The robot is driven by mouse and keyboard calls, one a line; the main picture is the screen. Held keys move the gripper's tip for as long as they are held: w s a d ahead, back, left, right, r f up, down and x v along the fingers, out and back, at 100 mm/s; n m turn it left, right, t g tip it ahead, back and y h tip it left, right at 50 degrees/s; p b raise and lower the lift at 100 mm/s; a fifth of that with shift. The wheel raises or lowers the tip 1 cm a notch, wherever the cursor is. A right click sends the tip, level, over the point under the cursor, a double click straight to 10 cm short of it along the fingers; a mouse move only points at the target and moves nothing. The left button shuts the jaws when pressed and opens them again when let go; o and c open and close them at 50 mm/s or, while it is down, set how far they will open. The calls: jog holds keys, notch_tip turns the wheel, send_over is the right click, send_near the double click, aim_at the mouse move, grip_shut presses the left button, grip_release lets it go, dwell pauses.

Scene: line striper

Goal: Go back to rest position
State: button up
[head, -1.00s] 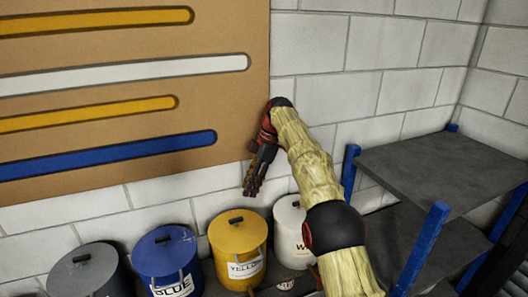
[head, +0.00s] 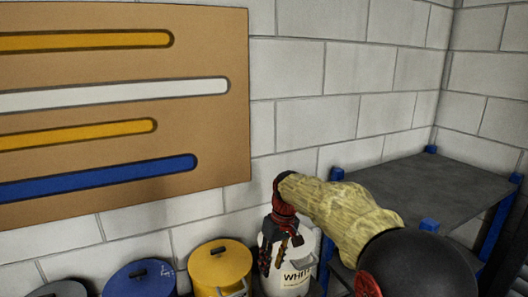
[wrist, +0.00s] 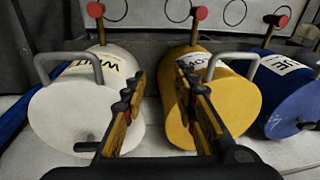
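My gripper (head: 279,252) hangs fingers-down in front of the white can at the lower middle of the head view. In the wrist view my gripper (wrist: 158,88) has its two fingers apart with nothing between them. The white can (head: 300,272) is partly hidden behind my gripper. In the wrist view the white can (wrist: 75,115) is left of the fingers and the yellow can (wrist: 238,100) is behind and right of them. The brown board (head: 215,130) on the wall carries yellow, white and blue stripes.
A yellow can (head: 219,262), a blue can (head: 139,277) and a grey can (head: 62,290) stand left of the white one. A dark shelf (head: 440,185) with blue posts stands at right, close to my arm. Red-tipped handles (wrist: 200,14) show behind the cans.

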jog(key=s+d+f+m+t+b, duration=0.1)
jog(key=s+d+f+b, duration=0.4)
jog(key=s, duration=0.6)
jog(key=s+d+f+m+t+h+b, duration=0.1)
jog(key=s+d+f+m+t+b, duration=0.1)
jog(key=s+d+f+b, duration=0.3)
jog(key=s+d+f+m+t+b, duration=0.2)
jog(key=s+d+f+b, duration=0.3)
jog(key=s+b, duration=0.5)
jog(key=s+d+m, duration=0.1)
jog(key=s, duration=0.7)
jog(key=shift+d+h, duration=0.35)
jog(key=shift+h, duration=0.05)
jog(key=shift+f, duration=0.1)
